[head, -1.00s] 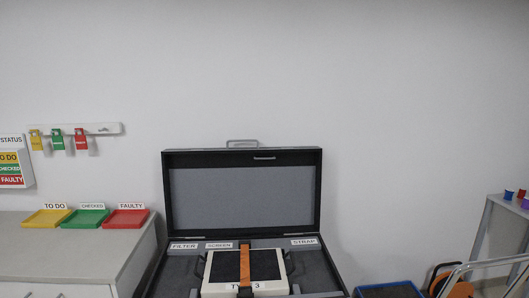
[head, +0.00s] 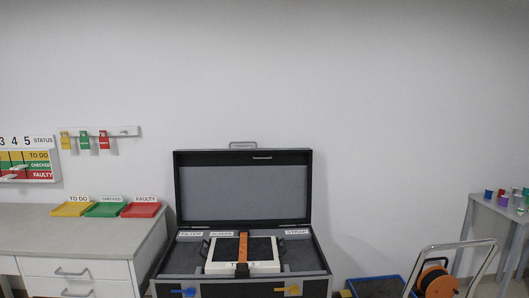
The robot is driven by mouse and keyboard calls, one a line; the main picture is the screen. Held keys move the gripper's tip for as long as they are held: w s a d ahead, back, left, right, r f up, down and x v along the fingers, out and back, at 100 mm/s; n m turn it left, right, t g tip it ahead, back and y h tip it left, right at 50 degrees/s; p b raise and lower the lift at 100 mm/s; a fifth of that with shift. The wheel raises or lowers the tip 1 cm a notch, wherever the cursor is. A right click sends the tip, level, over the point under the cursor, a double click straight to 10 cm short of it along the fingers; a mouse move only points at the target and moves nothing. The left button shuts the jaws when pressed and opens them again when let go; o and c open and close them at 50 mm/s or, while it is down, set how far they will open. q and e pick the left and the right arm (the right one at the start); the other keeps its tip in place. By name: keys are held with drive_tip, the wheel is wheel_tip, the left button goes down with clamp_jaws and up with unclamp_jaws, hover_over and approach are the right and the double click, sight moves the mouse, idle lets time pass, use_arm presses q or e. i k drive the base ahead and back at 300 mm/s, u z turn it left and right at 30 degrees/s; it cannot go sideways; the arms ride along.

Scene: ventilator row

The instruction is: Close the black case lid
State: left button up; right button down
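The black case (head: 240,288) stands ahead in the lower middle of the head view. Its lid (head: 243,193) is open and upright against the wall side, with a grey lining and a handle on its top edge. A white device (head: 217,268) with a dark top lies inside the case, crossed by an orange strap (head: 243,247). A blue latch (head: 184,292) and a yellow latch (head: 288,290) show on the front of the case. Neither of my grippers is in view.
A counter (head: 30,225) with yellow, green and red trays (head: 105,209) stands left of the case. Blue bins (head: 375,287), a hand truck (head: 458,247) with an orange reel (head: 436,281) and a small table (head: 497,207) with cups are at the right.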

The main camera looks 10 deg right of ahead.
sight(230, 186)
drive_tip(key=z, duration=0.35)
drive_tip(key=i, duration=1)
drive_tip(key=k, duration=0.35)
drive_tip(key=z, duration=0.45)
drive_tip(key=i, duration=1.4)
drive_tip(key=z, duration=0.05)
